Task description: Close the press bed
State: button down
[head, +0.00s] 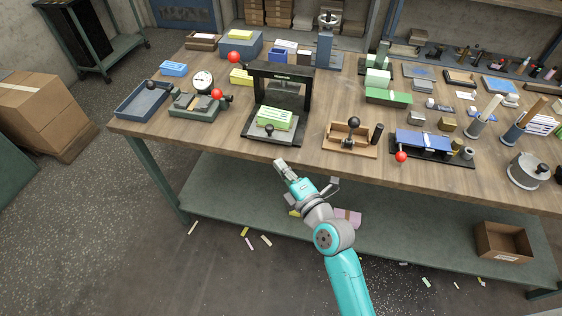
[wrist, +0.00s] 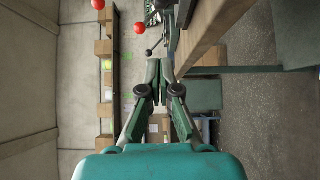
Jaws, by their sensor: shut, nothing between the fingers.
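The press (head: 281,82) is a black frame standing on the wooden bench, left of its middle. A green block (head: 275,117) with a pale top lies on the bed. The bed appears to stick out in front of the frame. My gripper (head: 280,164) is just off the bench's front edge, below and in front of the bed, apart from it. In the wrist view my gripper (wrist: 160,66) has its fingertips together and holds nothing.
A gauge fixture (head: 196,106) with a red ball stands left of the press. A wooden fixture (head: 349,140) with a black knob and a blue clamp device (head: 423,141) with a red ball stand to the right. The bench edge (wrist: 215,30) is close to my gripper.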

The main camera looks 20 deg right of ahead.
jog(key=w, duration=1)
jog(key=shift+d, duration=0.25)
jog(key=shift+w+d, duration=0.3)
jog(key=shift+w, duration=0.2)
jog(key=shift+d, duration=0.1)
